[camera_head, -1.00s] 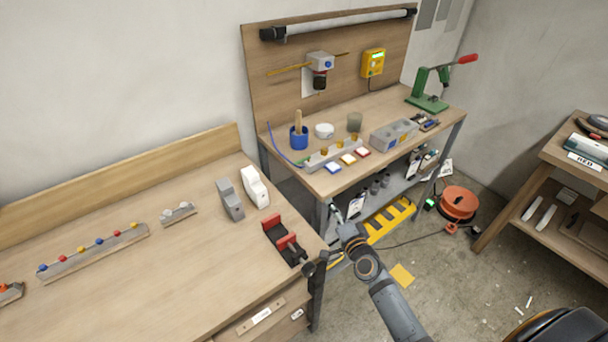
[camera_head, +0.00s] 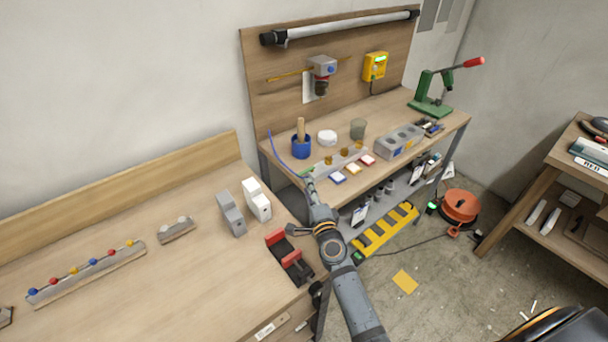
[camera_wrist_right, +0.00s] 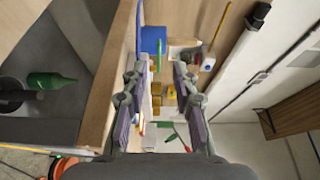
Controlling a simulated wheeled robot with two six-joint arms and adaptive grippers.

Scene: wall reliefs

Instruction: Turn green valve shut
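A small green piece (camera_head: 308,171) that looks like the green valve's handle shows at the left end of a pale grey rail (camera_head: 350,155) with amber knobs on the far workbench. My right gripper (camera_head: 309,182) is over the bench's front left edge, close to the green piece in the head view. The wrist view shows its fingers (camera_wrist_right: 159,66) spread, with nothing gripped. My left gripper is out of view.
A blue cup (camera_head: 301,148) with a wooden handle, a white round item (camera_head: 327,137) and a grey block (camera_head: 399,142) stand around the rail. Coloured tiles (camera_head: 353,169) lie in front.

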